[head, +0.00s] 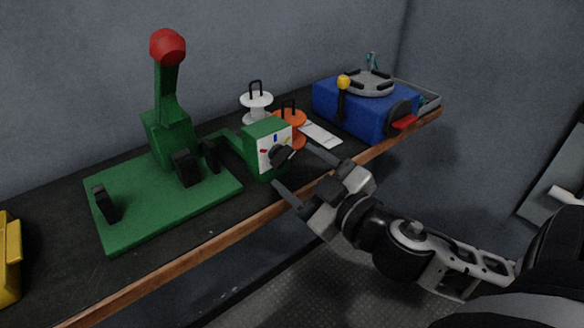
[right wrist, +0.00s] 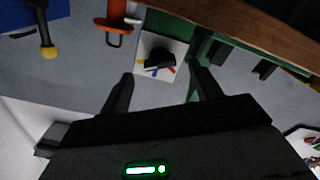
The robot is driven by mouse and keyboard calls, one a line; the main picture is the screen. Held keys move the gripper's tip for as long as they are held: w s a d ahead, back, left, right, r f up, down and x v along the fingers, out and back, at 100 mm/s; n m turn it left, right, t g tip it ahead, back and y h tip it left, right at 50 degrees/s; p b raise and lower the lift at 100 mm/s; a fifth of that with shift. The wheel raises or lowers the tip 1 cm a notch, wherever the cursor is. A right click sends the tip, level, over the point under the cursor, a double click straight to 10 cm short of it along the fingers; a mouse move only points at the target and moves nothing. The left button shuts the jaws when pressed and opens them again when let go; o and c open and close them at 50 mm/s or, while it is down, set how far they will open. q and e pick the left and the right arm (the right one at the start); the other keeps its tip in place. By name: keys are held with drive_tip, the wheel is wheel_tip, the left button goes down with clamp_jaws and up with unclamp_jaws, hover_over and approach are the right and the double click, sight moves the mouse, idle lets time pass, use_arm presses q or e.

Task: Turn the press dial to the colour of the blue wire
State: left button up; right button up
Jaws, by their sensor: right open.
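The green press (head: 165,190) stands on the bench with a red-knobbed lever. Its dial box (head: 266,145) has a white face with coloured marks and a dark dial knob (head: 279,155). In the right wrist view the dial knob (right wrist: 159,59) sits on the white plate, with red, blue and yellow marks beside it. My right gripper (head: 292,166) is open in front of the dial box; its fingers (right wrist: 160,85) point at the plate, one to each side of the knob and apart from it. No blue wire can be made out. My left gripper is not in view.
A white spool (head: 256,103) and an orange spool (head: 297,131) stand behind the dial box, near a white card (head: 321,134). A blue box (head: 366,108) with a yellow-knobbed lever is at the right. A yellow object (head: 8,258) is at the left edge.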

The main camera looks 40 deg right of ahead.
sight(281, 156)
drive_tip(key=shift+w+r+p, duration=0.1)
drive_tip(key=shift+w+p, duration=0.25)
drive_tip(key=shift+w, duration=0.6)
drive_tip(key=shift+w+a, duration=0.1)
drive_tip(key=shift+w, duration=0.25)
drive_tip(key=c, duration=1)
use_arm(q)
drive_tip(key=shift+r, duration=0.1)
